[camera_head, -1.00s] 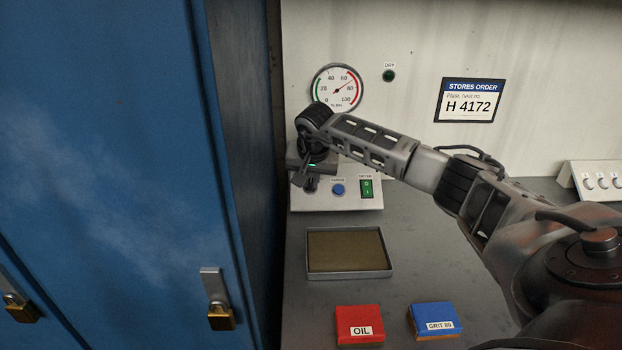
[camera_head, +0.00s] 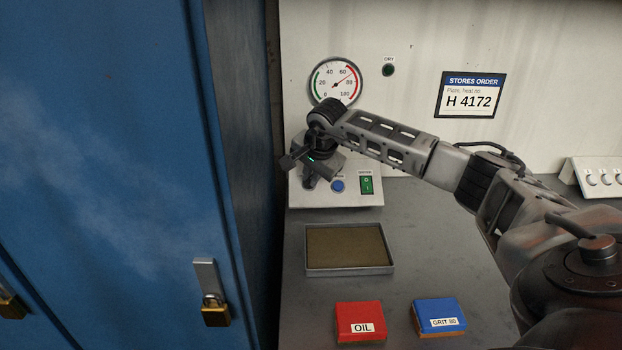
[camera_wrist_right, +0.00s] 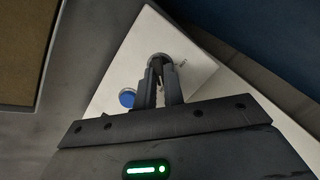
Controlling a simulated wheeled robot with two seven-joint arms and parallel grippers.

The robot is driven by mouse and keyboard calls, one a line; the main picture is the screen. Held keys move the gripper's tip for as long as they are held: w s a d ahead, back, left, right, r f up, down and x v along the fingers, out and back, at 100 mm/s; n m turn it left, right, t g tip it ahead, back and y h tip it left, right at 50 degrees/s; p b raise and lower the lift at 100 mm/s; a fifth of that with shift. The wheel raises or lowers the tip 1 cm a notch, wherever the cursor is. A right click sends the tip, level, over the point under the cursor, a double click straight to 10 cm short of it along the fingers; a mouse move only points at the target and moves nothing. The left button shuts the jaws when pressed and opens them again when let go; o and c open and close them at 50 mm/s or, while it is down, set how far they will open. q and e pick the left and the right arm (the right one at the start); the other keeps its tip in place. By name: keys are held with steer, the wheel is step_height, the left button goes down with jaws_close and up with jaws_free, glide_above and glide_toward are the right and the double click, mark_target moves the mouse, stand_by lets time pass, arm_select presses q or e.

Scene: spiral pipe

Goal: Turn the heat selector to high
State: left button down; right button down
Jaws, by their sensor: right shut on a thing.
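The white control box (camera_head: 335,195) stands against the back wall, with a blue button (camera_head: 337,187) and a green switch (camera_head: 366,184) on its sloped face. My right gripper (camera_head: 309,183) reaches down to the left part of this face. In the right wrist view, my right gripper's fingers (camera_wrist_right: 162,84) are closed on the dark round selector knob (camera_wrist_right: 160,60), left of the blue button in the head view. The fingers hide most of the knob, and its setting marks cannot be read. My left gripper is not in view.
A round gauge (camera_head: 335,82) and a dark green lamp (camera_head: 388,70) are on the wall above. A shallow tray (camera_head: 350,270), a red OIL box (camera_head: 359,322) and a blue GRIT 80 box (camera_head: 438,317) lie on the bench. A blue locker (camera_head: 110,150) closes off the left.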

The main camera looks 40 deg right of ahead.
steer(key=shift+m, duration=0.5)
steer(key=c, duration=1.5)
jaws_free()
steer(key=b+v, duration=0.1)
steer(key=v, duration=1.5)
